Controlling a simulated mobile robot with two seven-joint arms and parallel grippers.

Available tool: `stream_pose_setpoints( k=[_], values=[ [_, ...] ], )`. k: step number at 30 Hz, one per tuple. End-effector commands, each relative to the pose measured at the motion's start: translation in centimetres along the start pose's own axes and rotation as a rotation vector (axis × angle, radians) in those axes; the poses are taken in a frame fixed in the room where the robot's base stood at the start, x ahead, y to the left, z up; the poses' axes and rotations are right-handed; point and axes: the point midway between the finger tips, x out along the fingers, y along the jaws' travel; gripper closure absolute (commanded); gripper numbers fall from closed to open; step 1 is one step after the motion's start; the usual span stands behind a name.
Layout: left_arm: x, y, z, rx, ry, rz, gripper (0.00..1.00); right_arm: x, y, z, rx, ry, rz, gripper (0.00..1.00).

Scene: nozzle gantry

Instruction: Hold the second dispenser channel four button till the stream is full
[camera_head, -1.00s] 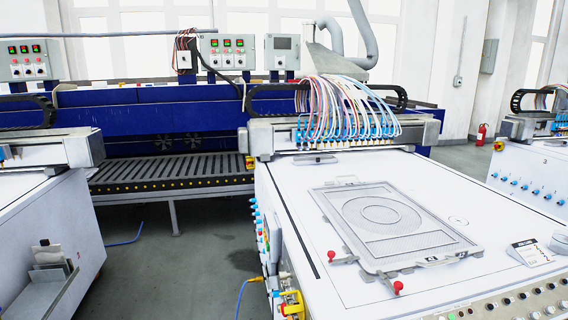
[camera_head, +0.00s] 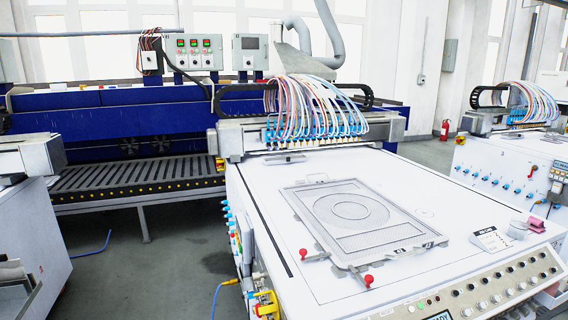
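A white dispensing machine (camera_head: 420,195) fills the middle and right of the head view. Its gantry (camera_head: 300,133) carries a row of blue nozzles with many coloured tubes (camera_head: 315,105). A sloped control panel (camera_head: 490,290) with a row of round buttons and a small lit display (camera_head: 438,316) runs along its front edge at lower right. The display is cut off by the bottom edge. I cannot tell which button is channel four. A second white machine with similar tubes (camera_head: 532,100) stands at the far right. No stream is visible. Neither gripper is in view.
A framed plate (camera_head: 362,220) with red-knobbed clamps lies on the near machine's top. A pink item (camera_head: 537,225) and a label card (camera_head: 490,238) sit by the panel. Grey floor (camera_head: 150,265) lies open at left. A blue conveyor machine (camera_head: 120,118) stands behind.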

Motion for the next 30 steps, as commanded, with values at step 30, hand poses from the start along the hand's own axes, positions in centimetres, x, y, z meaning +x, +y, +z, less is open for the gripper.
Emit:
stream_pose_setpoints(
  k=[30],
  values=[
    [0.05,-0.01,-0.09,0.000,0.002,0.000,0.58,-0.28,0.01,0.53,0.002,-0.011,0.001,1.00]
  ],
)
